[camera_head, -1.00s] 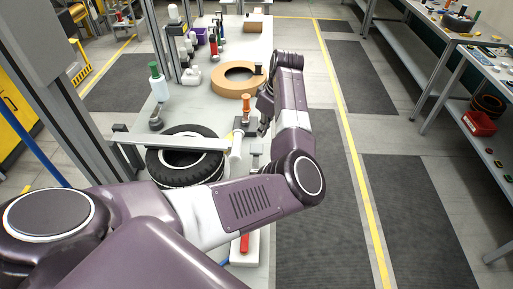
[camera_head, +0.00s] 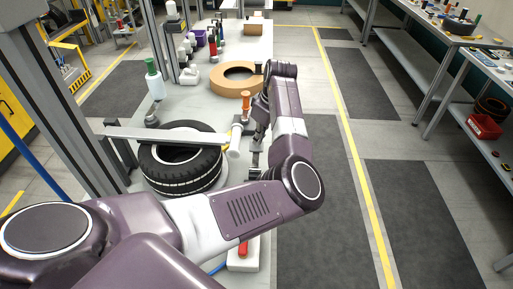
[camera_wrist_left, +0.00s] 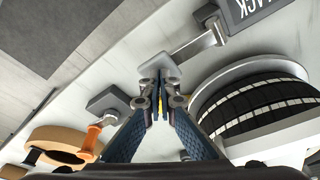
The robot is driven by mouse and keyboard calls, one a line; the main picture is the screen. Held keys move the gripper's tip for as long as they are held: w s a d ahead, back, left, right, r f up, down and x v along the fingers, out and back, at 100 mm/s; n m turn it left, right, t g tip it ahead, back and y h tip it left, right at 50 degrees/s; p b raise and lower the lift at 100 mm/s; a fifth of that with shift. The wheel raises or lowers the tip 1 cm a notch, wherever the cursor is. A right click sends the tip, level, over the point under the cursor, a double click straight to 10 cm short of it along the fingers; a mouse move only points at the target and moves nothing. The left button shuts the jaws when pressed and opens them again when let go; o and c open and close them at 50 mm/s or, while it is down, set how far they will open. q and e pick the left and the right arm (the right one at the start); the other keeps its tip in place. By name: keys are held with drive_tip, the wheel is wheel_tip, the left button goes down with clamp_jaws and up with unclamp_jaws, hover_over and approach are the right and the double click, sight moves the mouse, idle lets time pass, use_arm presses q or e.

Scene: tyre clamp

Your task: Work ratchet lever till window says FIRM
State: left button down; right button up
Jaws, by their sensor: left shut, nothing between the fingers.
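The tyre (camera_head: 181,165) lies flat on the bench under a pale clamp bar (camera_head: 165,137); it also shows in the left wrist view (camera_wrist_left: 265,105). My left gripper (camera_head: 256,146) is beside the clamp, right of the tyre. In the left wrist view its fingers (camera_wrist_left: 161,88) are shut and empty, with the tips at a grey tab (camera_wrist_left: 160,66); I cannot tell whether they touch it. A metal bar (camera_wrist_left: 195,46) runs from near this tab to a dark window plate (camera_wrist_left: 250,10). The readable letters there are "LACK"; the plate is cut off by the frame. My right gripper is out of view.
An orange-handled part (camera_head: 246,100) stands close to my gripper, and a tan ring (camera_head: 234,82) lies behind it. A spray bottle (camera_head: 154,80) and other bottles stand further back. The floor right of the bench (camera_head: 325,170) is clear.

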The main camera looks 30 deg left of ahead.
use_arm(q)
drive_tip(key=shift+s+f+b, duration=0.1)
drive_tip(key=shift+f+b, duration=0.45)
drive_tip(key=shift+f, duration=1.2)
drive_tip(key=d+p, duration=0.1)
drive_tip(key=d+r+p, duration=0.1)
drive_tip(key=shift+d+r+p, duration=0.1)
drive_tip(key=shift+d+p, duration=0.1)
drive_tip(key=shift+p, duration=0.15)
drive_tip(key=shift+s+d, duration=0.1)
drive_tip(key=shift+d, duration=0.4)
drive_tip(key=a+v, duration=0.2)
drive_tip(key=v, duration=0.8)
drive_tip(key=shift+a+r, duration=0.25)
drive_tip(key=shift+f, duration=0.1)
